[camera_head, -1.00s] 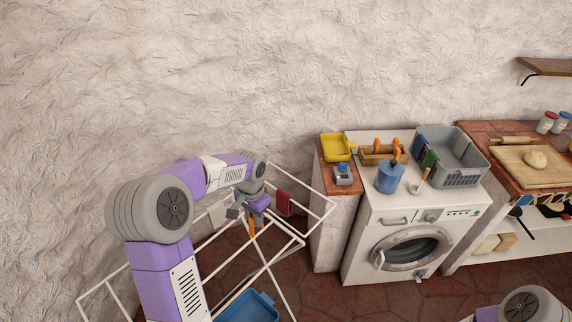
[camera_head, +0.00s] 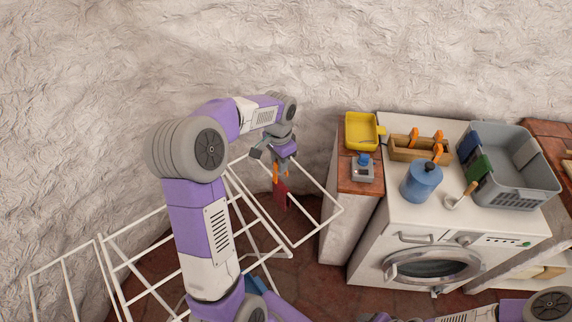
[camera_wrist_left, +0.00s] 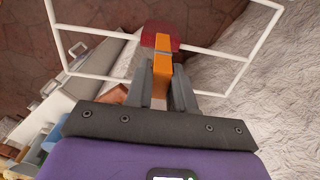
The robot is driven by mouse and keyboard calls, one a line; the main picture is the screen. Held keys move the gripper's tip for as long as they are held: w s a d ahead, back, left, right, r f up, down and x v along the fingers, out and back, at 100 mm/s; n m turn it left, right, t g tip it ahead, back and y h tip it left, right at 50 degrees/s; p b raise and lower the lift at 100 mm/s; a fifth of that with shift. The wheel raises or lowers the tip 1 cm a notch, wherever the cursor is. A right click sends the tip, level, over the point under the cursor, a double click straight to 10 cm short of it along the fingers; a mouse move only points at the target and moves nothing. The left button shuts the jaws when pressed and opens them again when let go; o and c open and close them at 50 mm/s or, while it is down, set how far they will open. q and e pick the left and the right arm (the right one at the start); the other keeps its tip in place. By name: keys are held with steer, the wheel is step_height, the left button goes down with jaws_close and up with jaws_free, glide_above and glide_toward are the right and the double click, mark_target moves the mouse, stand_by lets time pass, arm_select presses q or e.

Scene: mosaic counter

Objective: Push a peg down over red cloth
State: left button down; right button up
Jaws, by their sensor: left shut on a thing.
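My left gripper (camera_head: 277,165) is shut on an orange peg (camera_head: 275,174) above the white drying rack (camera_head: 325,225). In the left wrist view the peg (camera_wrist_left: 161,70) stands out from between the two fingers. The red cloth (camera_head: 281,194) hangs at the rack, just below the peg in the head view. In the left wrist view the cloth (camera_wrist_left: 152,43) lies at the peg's far end, against the white rail. I cannot tell whether the peg straddles the cloth or only touches it. My right gripper is not in view.
A washing machine (camera_head: 400,235) stands to the right. On it are a wooden peg box (camera_head: 405,156) with orange pegs, a blue canister (camera_head: 421,184) and a grey basket (camera_head: 535,185). A yellow tray (camera_head: 361,130) sits on the narrow counter beside it. The wall is close behind the rack.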

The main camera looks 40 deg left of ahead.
arm_select(q)
steer(key=shift+w+f, duration=0.4)
steer(key=shift+f, duration=0.15)
steer(key=shift+s+f+b, duration=0.1)
steer(key=shift+s+b, duration=0.1)
steer(key=shift+b, duration=0.15)
steer(key=shift+f, duration=0.2)
steer(key=shift+w+f+b, duration=0.1)
steer(key=shift+f+b, duration=0.5)
steer(key=shift+b, duration=0.1)
step_height(320, 180, down, 3)
steer(key=b, duration=0.2)
steer(key=shift+b, duration=0.35)
steer(key=shift+f+b, duration=0.7)
steer(key=shift+f, duration=0.4)
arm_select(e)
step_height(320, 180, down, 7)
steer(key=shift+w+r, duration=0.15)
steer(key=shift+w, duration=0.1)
arm_select(q)
steer(key=c, duration=0.9)
jaws_free()
